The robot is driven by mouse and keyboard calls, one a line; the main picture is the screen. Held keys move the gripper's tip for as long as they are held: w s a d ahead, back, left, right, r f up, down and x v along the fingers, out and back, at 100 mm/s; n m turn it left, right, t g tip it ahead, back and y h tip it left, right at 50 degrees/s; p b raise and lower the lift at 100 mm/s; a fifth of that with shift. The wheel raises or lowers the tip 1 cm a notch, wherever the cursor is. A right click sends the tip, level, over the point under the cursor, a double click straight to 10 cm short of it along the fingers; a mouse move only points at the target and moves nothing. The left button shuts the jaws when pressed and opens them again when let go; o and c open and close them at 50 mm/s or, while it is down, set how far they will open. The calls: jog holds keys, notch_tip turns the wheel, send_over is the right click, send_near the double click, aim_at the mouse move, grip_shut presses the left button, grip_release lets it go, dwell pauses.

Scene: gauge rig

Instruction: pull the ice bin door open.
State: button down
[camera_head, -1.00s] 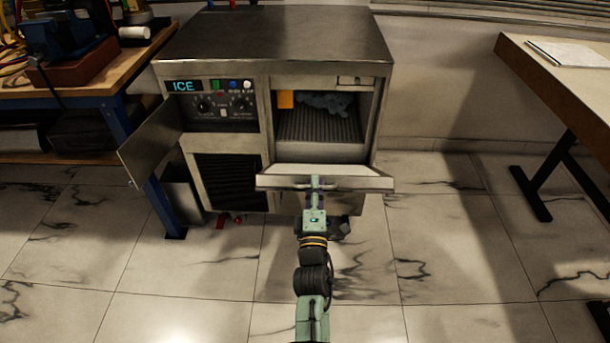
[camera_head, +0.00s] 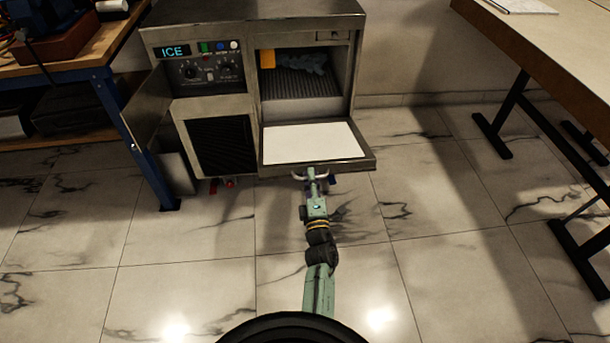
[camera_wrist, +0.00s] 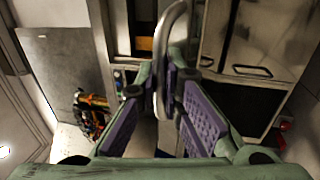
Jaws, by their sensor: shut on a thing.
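The ice machine (camera_head: 213,93) stands with its ice bin door (camera_head: 313,143) folded down on its lower edge. The door lies about level, its pale inner face up. Behind it the bin opening shows a ribbed dark floor, a blue-grey heap (camera_head: 306,62) and an orange item (camera_head: 267,59). My gripper (camera_head: 311,175) is at the door's front edge, shut on the curved metal door handle (camera_head: 299,177). In the wrist view the handle (camera_wrist: 160,95) passes between the purple pads of my gripper (camera_wrist: 165,100).
A control panel cover (camera_head: 150,110) stands open at the machine's left. A blue-legged workbench (camera_head: 112,112) is at the left and a table (camera_head: 545,50) at the right. The tiled floor (camera_head: 410,280) in front is clear.

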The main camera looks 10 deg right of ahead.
jog(key=shift+s+f, duration=0.15)
jog(key=shift+f, duration=0.3)
jog(key=c, duration=1.7)
grip_release()
notch_tip(320, 180, up, 9)
jog(key=shift+f, duration=0.2)
jog(key=shift+r, duration=0.7)
